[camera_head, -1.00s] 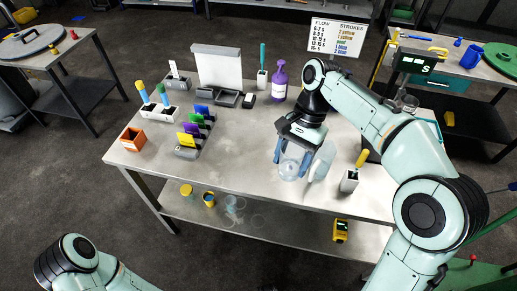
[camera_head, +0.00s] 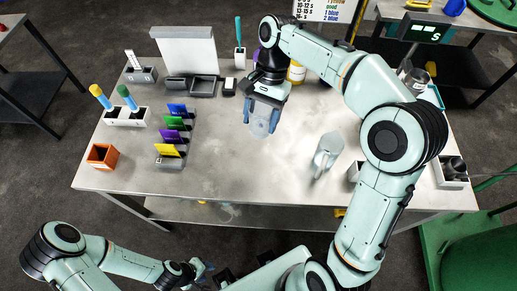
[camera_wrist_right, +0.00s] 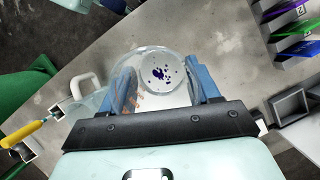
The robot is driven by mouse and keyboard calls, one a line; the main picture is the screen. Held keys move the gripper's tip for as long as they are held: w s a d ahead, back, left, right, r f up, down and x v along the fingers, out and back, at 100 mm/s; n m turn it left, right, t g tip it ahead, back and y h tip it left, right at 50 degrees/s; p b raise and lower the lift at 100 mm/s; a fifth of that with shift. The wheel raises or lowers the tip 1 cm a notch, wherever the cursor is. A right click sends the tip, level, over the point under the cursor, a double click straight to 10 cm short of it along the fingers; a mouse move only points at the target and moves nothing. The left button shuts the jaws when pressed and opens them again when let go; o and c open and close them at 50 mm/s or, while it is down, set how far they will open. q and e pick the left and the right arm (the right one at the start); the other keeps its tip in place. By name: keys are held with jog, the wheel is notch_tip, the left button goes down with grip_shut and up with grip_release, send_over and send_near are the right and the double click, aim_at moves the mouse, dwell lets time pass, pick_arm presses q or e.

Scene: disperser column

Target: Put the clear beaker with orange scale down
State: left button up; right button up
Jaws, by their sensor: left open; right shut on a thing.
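My right gripper (camera_head: 262,122) is shut on the clear beaker (camera_head: 260,130), over the middle of the grey table. The right wrist view shows the beaker (camera_wrist_right: 160,72) between the blue fingers (camera_wrist_right: 166,88), with orange marks on its side and dark blue specks at its bottom. I cannot tell whether its base touches the table (camera_head: 225,165). My left gripper (camera_head: 203,272) is open and empty, low in the head view, in front of the table's near edge.
A clear jug (camera_head: 327,152) with a handle stands right of the beaker. Left are coloured cards (camera_head: 172,137) in holders, an orange box (camera_head: 103,155) and a white rack (camera_head: 125,116). Grey trays (camera_head: 203,87) lie behind. Bare table lies around and in front of the beaker.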

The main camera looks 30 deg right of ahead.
pick_arm(q)
jog(key=shift+s+f+b, duration=0.4)
jog(key=shift+f+b, duration=0.15)
jog(key=shift+f, duration=0.2)
jog(key=shift+s+f+b, duration=0.4)
jog(key=shift+f+b, duration=0.1)
jog(key=shift+f, duration=0.2)
pick_arm(e)
jog(key=shift+f, duration=8.05)
jog(key=shift+f, duration=0.1)
jog(key=o, duration=1.2)
jog(key=shift+c, duration=0.2)
pick_arm(q)
jog(key=shift+f, duration=0.1)
jog(key=r+p, duration=0.1)
jog(key=w+r+p, duration=0.1)
jog(key=shift+w+r, duration=0.2)
jog(key=shift+r, duration=0.2)
pick_arm(e)
jog(key=v, duration=1.2)
pick_arm(q)
jog(key=shift+s, duration=0.1)
pick_arm(e)
jog(key=shift+s+a, duration=0.1)
